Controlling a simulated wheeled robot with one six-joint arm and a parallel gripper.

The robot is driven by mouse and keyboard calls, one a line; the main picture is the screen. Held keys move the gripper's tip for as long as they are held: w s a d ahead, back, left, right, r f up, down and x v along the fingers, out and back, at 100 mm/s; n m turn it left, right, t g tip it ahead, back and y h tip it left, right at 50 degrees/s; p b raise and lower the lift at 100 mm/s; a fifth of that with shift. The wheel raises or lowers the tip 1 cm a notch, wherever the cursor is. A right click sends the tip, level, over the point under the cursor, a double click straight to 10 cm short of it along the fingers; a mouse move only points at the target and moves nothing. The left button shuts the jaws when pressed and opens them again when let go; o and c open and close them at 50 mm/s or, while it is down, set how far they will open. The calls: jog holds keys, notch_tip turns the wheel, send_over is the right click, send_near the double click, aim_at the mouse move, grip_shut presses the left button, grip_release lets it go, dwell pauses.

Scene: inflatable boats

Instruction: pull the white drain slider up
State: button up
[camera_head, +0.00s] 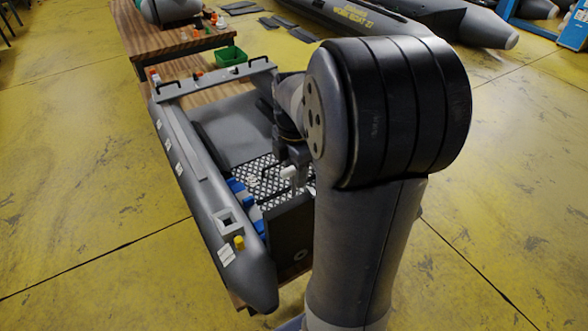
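A small white piece (288,172), which may be the drain slider, shows at the boat's stern, just above the dark transom board (291,232). My gripper (291,158) is over the stern of the grey inflatable boat (190,165), directly above or against this white piece. The gripper is small and dark in this view and partly covered by my own arm. I cannot tell whether its fingers are open or shut, or whether they touch the white piece. My arm also hides the boat's right side.
A green bin (230,56) and small orange and white parts are behind the boat. Blue pieces (238,186) and a yellow cap (239,242) are near the stern. Another grey boat (480,26) lies behind. The yellow floor at left is clear.

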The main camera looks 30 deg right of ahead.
jog(key=shift+o, duration=0.4)
jog(key=shift+r, duration=0.1)
notch_tip(320, 180, up, 7)
jog(key=p, duration=0.6)
jog(key=shift+f, duration=0.2)
notch_tip(320, 180, down, 7)
jog(key=b, duration=0.6)
jog(key=shift+f+b, duration=0.2)
jog(key=shift+b, duration=0.1)
jog(key=shift+r, duration=0.2)
